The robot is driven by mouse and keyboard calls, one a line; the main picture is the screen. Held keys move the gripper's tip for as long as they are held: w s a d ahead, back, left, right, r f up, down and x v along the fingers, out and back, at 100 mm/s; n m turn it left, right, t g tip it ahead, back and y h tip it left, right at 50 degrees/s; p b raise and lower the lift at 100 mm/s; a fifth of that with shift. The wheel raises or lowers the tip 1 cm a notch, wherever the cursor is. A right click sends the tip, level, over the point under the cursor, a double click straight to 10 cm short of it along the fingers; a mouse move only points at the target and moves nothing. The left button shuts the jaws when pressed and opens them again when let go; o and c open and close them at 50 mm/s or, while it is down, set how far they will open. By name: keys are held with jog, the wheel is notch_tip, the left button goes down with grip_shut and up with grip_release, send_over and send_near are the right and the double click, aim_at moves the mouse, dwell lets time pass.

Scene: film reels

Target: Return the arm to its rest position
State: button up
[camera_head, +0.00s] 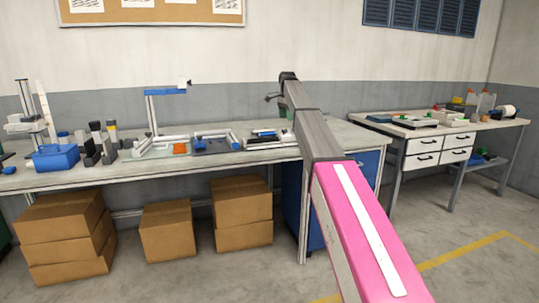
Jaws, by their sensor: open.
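My arm reaches from the bottom right of the head view up and away, over the right part of the long workbench (200,160). Its near link is pink with a white strip and its far link is grey. My gripper (273,97) shows only as a small dark part at the far end, left of the grey link. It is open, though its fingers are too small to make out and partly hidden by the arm. I see nothing held in it. It appears above the bench top; its exact height is unclear.
A blue-armed stand (165,93), a blue box (56,158) and several flat devices stand on the workbench. Cardboard boxes (166,230) lie below. A second bench with white drawers (440,150) stands at right. Floor near the yellow line (465,250) is clear.

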jog(key=s+d+f+n, duration=0.3)
jog(key=s+f, duration=0.7)
jog(key=f, duration=0.5)
jog(key=s+d+f+n, duration=0.3)
jog(key=s+f, duration=0.8)
jog(key=f, duration=0.5)
jog(key=s+d+f+n, duration=0.1)
jog(key=s+f+n, duration=0.1)
jog(key=s+f, duration=0.3)
jog(key=s+d+f+n, duration=0.2)
jog(key=s+f, duration=0.4)
jog(key=s, duration=0.7)
jog(key=s+d+f+n, duration=0.1)
jog(key=s+f+n, duration=0.1)
jog(key=s+f, duration=0.3)
jog(key=s, duration=0.4)
jog(key=shift+s+d+f, duration=0.15)
jog(key=shift+s+d, duration=0.05)
jog(key=shift+d, duration=0.1)
